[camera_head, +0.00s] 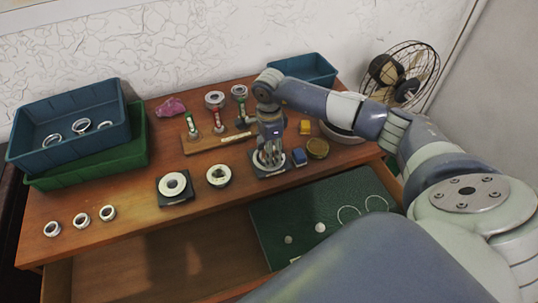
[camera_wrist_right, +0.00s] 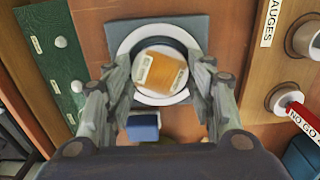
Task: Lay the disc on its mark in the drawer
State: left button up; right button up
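My right gripper (camera_head: 268,160) reaches down over a dark square plate at the table's front right. In the right wrist view the gripper (camera_wrist_right: 160,92) is open, with its fingers apart on either side of a round pale disc (camera_wrist_right: 126,48) on the grey-blue plate (camera_wrist_right: 200,28). The disc has a dark inner ring and an orange-tan centre with small labels. I cannot tell if the fingers touch it. My left gripper is not in view.
A blue block (camera_head: 299,157), a yellow block (camera_head: 305,127) and a brass tin (camera_head: 317,148) stand close right of the gripper. A ring on a dark plate (camera_head: 173,184) and another ring (camera_head: 218,175) lie left. Gauges stand on a wooden board (camera_head: 205,143) behind. Stacked bins (camera_head: 75,125) fill the left.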

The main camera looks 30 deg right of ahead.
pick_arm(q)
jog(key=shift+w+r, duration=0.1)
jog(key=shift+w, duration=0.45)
pick_arm(e)
jog(key=shift+c, duration=0.3)
